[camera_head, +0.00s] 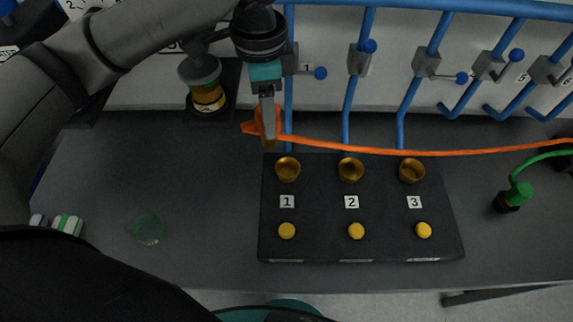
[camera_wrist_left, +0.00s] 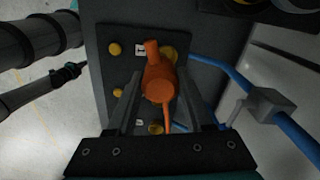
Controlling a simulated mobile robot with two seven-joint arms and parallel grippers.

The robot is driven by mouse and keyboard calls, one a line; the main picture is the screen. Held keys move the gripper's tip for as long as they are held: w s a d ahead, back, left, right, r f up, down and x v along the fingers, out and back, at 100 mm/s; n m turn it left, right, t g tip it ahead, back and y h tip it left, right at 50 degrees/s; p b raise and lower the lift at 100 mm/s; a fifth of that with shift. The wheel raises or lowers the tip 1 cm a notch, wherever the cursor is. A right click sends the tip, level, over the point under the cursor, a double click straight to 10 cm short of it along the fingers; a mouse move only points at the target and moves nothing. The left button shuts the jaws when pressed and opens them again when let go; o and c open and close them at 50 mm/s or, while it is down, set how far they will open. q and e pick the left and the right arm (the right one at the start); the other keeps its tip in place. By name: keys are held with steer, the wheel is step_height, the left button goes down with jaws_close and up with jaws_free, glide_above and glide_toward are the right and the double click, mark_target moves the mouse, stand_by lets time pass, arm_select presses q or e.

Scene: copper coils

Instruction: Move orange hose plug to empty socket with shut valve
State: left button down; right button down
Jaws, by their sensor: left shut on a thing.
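My left gripper (camera_head: 268,120) is shut on the orange plug (camera_head: 252,127), held above and behind the socket board (camera_head: 268,210). In the left wrist view the plug (camera_wrist_left: 158,83) sits between the two fingers, and its far end overlaps a socket in the picture. An orange hose (camera_head: 440,153) runs from it to the right edge. Brass sockets 1 (camera_head: 287,170), 2 (camera_head: 350,170) and 3 (camera_head: 411,171) look empty. The valve with label 1 has a blue-knobbed handle (camera_head: 320,73) sticking out sideways; the second valve's handle (camera_head: 369,46) points more upward. My right gripper cannot be made out.
Yellow buttons (camera_head: 287,230) line the board's front. Blue pipes (camera_head: 348,110) rise behind the board. The bench (camera_head: 200,200) left of the board is mostly clear.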

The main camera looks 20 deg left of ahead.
arm_select(q)
steer(key=m, duration=0.2)
steer(key=r+m+p, duration=0.1)
steer(key=w+r+m+p, duration=0.1)
steer(key=m, duration=0.1)
steer(key=shift+d+m, duration=0.3)
steer(key=shift+d, duration=0.05)
steer(key=m, duration=0.1)
steer(key=r+m+p, duration=0.1)
steer(key=m, duration=0.1)
steer(key=m+p, duration=0.1)
steer(key=m, duration=0.1)
steer(key=shift+w+d+r, duration=0.15)
steer(key=shift+w+d, duration=0.15)
steer(key=shift+w, duration=0.05)
steer(key=shift+w+d+f+m+p, duration=0.2)
steer(key=shift+w+f+m+p, duration=0.1)
steer(key=shift+f+m, duration=2.15)
steer(key=shift+w+d+f+m+p, duration=0.25)
steer(key=shift+f+m, duration=1.15)
steer(key=shift+f, duration=2)
steer(key=shift+w+d+f+m+p, duration=0.2)
steer(key=shift+f+m+p, duration=0.15)
steer(key=shift+f+m, duration=2.1)
steer(key=shift+f+n, duration=0.5)
